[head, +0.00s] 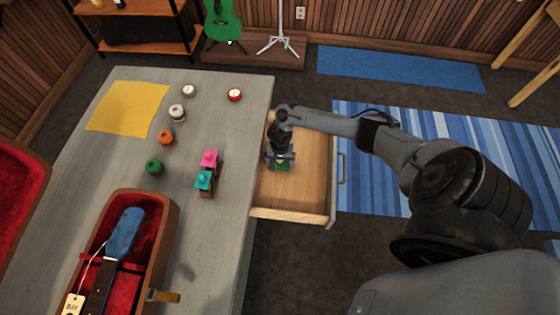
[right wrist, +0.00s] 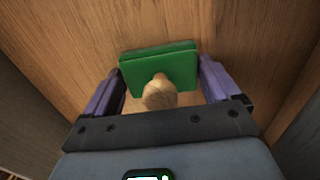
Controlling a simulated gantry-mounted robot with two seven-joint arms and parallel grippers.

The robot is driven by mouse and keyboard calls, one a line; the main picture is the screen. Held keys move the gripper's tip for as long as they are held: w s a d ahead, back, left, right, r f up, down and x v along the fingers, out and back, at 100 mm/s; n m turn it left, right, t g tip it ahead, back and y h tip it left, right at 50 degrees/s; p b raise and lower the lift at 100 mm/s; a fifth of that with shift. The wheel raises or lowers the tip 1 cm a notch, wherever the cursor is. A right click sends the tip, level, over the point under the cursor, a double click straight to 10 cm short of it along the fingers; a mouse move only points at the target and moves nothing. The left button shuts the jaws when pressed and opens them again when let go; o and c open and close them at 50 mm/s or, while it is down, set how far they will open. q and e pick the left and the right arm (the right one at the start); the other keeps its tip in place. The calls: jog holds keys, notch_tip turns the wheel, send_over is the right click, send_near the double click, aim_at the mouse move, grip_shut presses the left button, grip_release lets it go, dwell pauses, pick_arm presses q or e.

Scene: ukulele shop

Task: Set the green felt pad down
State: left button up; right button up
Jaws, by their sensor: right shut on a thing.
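The green felt pad (right wrist: 182,70) has a round wooden knob (right wrist: 160,93) on it. My right gripper (right wrist: 161,78) is shut on the pad, with one purple finger at each side edge. In the head view the right gripper (head: 280,162) points down within the open wooden drawer (head: 300,190), and a bit of the green pad (head: 284,167) shows below it. Wood grain lies behind the pad in the right wrist view. I cannot tell whether the pad touches the drawer floor. My left gripper is out of view.
The grey table (head: 225,240) stands left of the drawer. It bears a yellow cloth (head: 128,107), several small knobbed items, a pink block (head: 210,157), a teal block (head: 204,180) and an open red-lined case (head: 165,225) with a blue-headed ukulele (head: 124,232). The drawer floor around the gripper looks clear.

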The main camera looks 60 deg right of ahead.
jog(key=o, duration=0.6)
jog(key=shift+f, duration=0.15)
jog(key=shift+o, duration=0.7)
notch_tip(320, 180, up, 12)
jog(key=p, duration=0.5)
jog(key=shift+s, duration=0.1)
